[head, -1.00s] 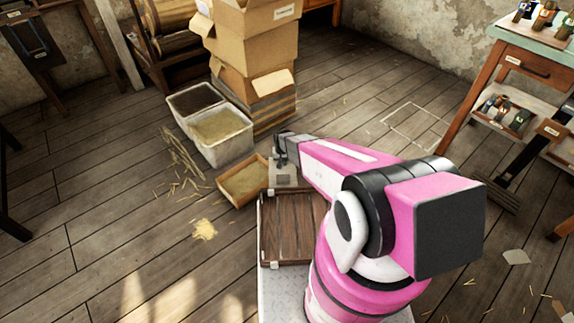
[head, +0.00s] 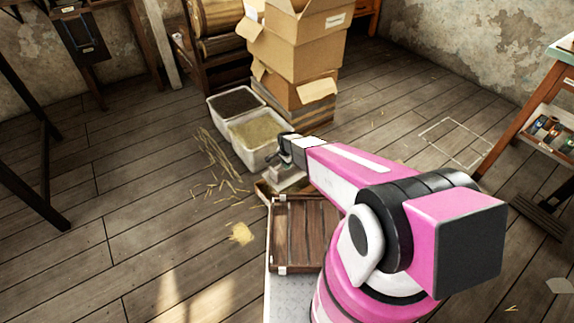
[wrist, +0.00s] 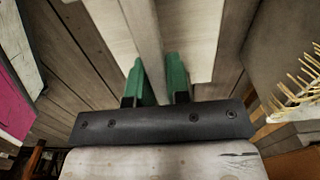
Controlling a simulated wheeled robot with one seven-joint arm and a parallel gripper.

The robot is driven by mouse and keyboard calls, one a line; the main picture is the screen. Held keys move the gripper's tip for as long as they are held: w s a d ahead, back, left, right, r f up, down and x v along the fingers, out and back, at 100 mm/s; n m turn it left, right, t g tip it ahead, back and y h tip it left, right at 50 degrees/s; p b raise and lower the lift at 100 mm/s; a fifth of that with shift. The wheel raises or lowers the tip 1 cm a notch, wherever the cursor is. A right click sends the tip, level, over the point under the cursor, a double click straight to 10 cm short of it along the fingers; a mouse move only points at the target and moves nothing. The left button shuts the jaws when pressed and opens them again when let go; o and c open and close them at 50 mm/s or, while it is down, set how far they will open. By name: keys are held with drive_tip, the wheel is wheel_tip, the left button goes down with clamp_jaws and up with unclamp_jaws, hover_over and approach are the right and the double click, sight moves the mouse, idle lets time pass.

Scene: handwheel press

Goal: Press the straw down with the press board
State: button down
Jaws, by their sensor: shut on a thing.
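The press board (head: 287,180) is a pale board held in front of the white bin, and it hides most of a shallow wooden tray. In the wrist view, the green fingers of my gripper (wrist: 160,82) are shut on the board's upright wooden handle (wrist: 147,35), with the pale board (wrist: 105,22) beyond. My gripper also shows at the arm's end in the head view (head: 287,150). Straw (head: 255,130) fills the white bin (head: 248,155). Straw strands (wrist: 302,75) also stick out at the right of the wrist view. I cannot tell whether the board touches anything.
The shallow tray's edge (head: 262,188) shows left of the board. A brown slatted wooden box (head: 300,235) lies nearer. A dark-filled bin (head: 233,102) and stacked cardboard boxes (head: 300,50) stand behind. Loose straw (head: 215,155) litters the floor at left, where there is free room.

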sight(286, 173)
drive_tip(key=shift+f, duration=4.55)
drive_tip(key=shift+f, duration=2.6)
